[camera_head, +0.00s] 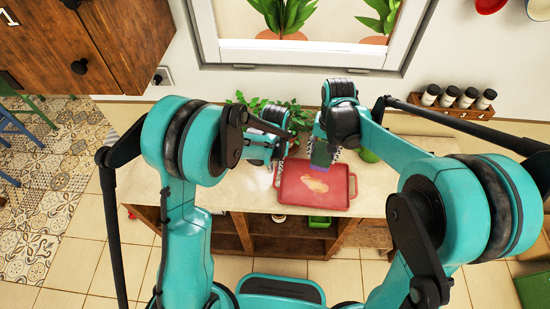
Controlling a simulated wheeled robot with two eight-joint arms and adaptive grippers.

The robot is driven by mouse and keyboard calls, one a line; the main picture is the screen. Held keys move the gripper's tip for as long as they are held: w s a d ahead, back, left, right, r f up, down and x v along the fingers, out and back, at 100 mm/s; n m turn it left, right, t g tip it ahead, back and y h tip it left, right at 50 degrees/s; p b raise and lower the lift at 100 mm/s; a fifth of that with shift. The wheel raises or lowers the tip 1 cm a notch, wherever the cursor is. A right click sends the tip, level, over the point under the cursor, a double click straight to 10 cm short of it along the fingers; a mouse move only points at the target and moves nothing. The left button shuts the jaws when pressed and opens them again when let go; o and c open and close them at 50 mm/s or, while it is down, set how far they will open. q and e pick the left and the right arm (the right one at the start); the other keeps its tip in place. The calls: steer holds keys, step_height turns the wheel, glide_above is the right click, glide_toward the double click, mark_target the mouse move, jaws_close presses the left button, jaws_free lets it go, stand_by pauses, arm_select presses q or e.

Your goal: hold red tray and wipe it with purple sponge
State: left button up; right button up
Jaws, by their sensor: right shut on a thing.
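The red tray (338,203) lies on the light countertop, with a pale brownish smear on its middle. My right gripper (325,147) is above the tray's back left part, shut on the sponge (320,156).
A leafy plant (299,113) stands behind my grippers at the back of the counter. A rack of several jars (450,99) is on the wall at the right. Open shelves (290,240) are below the countertop. The counter left of the tray looks clear.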

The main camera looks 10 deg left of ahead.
mark_target(275, 175)
arm_select(q)
steer(key=shift+f, duration=2.35)
jaws_close()
arm_select(e)
step_height(275, 175, down, 9)
steer(key=shift+f, duration=0.15)
